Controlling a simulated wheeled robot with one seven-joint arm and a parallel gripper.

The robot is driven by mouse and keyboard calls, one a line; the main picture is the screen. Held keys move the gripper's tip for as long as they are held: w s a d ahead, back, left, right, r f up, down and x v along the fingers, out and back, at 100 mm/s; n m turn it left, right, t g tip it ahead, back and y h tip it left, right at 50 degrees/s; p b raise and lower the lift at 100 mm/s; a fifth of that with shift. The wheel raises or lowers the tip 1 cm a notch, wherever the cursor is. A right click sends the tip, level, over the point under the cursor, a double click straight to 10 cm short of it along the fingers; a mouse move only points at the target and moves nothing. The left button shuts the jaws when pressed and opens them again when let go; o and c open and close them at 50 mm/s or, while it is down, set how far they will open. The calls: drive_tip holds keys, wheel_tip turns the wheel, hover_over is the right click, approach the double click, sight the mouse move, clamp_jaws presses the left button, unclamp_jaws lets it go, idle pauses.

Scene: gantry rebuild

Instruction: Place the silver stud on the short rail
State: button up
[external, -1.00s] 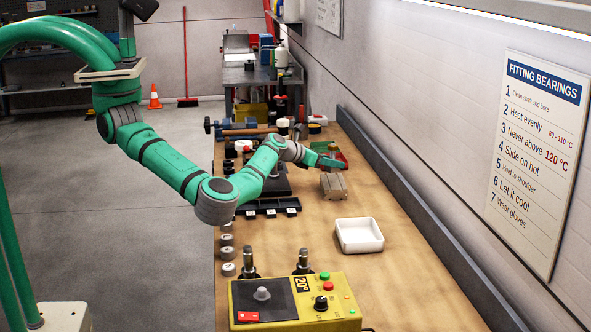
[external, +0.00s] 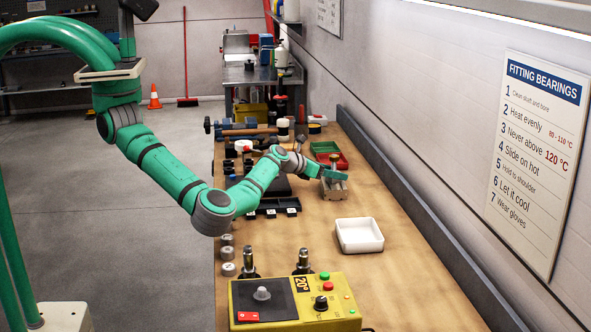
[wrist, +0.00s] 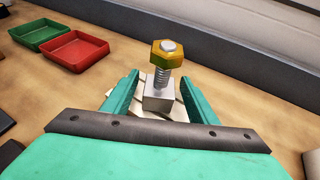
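The silver stud (wrist: 161,82) has a square silver foot, a threaded shank and a brass hex nut (wrist: 160,56) near its top. It stands upright in the wrist view between my fingers. My gripper (wrist: 160,85) is open, with a narrow gap on each side of the foot. In the external view my gripper (external: 336,172) is low over a grey metal block (external: 335,190), apparently the short rail, and the stud's upper end (external: 333,158) shows above the fingers. Pale metal shows under the foot in the wrist view, but my fingers and palm hide most of the contact.
A red tray (external: 334,163) and a green tray (external: 322,147) lie behind my gripper. A white tray (external: 359,236) stands nearer on the bench. A black rack (external: 270,208) is to the left. A yellow control box (external: 290,302) is at the front. Bare bench lies to the right.

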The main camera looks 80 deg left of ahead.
drive_tip(key=shift+r, duration=0.15)
drive_tip(key=shift+s+d+r, duration=0.1)
drive_tip(key=shift+s+r, duration=0.05)
drive_tip(key=shift+s, duration=0.05)
drive_tip(key=v, duration=1.1)
drive_tip(key=shift+s+d, duration=0.15)
drive_tip(key=shift+s, duration=0.05)
drive_tip(key=shift+r, duration=0.15)
